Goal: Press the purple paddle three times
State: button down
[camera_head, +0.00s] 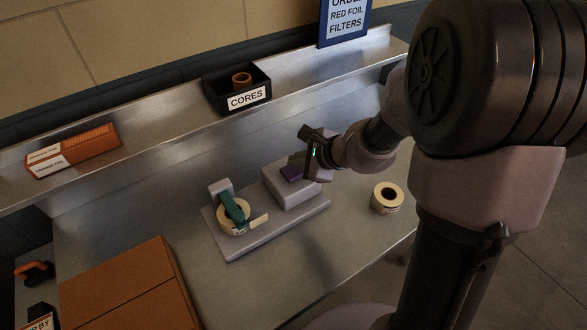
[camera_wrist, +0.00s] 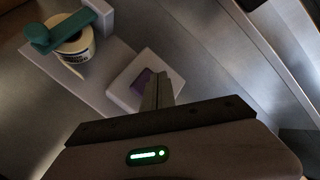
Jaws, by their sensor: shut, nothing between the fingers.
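The purple paddle (camera_head: 291,173) sits on top of a pale block on a grey base plate (camera_head: 237,253). In the wrist view the purple paddle (camera_wrist: 142,82) shows partly behind my fingers. My gripper (camera_head: 293,157) is shut and empty, with its fingertips close to the paddle. In the wrist view the shut fingers (camera_wrist: 160,78) overlap the paddle's right side, and I cannot tell whether they touch it. A cream tape roll (camera_head: 233,219) with a green arm (camera_head: 235,206) across it is mounted on the same base, left of the block.
A loose tape roll (camera_head: 387,198) stands on the bench at right. A cardboard box (camera_head: 130,298) is at front left. The raised shelf holds a black CORES bin (camera_head: 232,91) and an orange carton (camera_head: 73,150). A sign (camera_head: 345,20) stands behind. Bench between base and loose roll is clear.

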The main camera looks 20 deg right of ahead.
aim_at(297, 172)
jog(key=shift+f, duration=0.15)
dwell(0.5)
jog(key=shift+f+b, duration=0.25)
jog(key=shift+b, duration=0.4)
jog(key=shift+f+b, duration=0.85)
jog(key=shift+b, duration=0.05)
dwell(0.6)
jog(key=shift+r, duration=0.1)
jog(key=shift+r+p, duration=1)
jog(key=shift+r, duration=0.15)
notch_tip(297, 172, up, 5)
jog(key=p, duration=0.4)
jog(key=shift+r, duration=0.1)
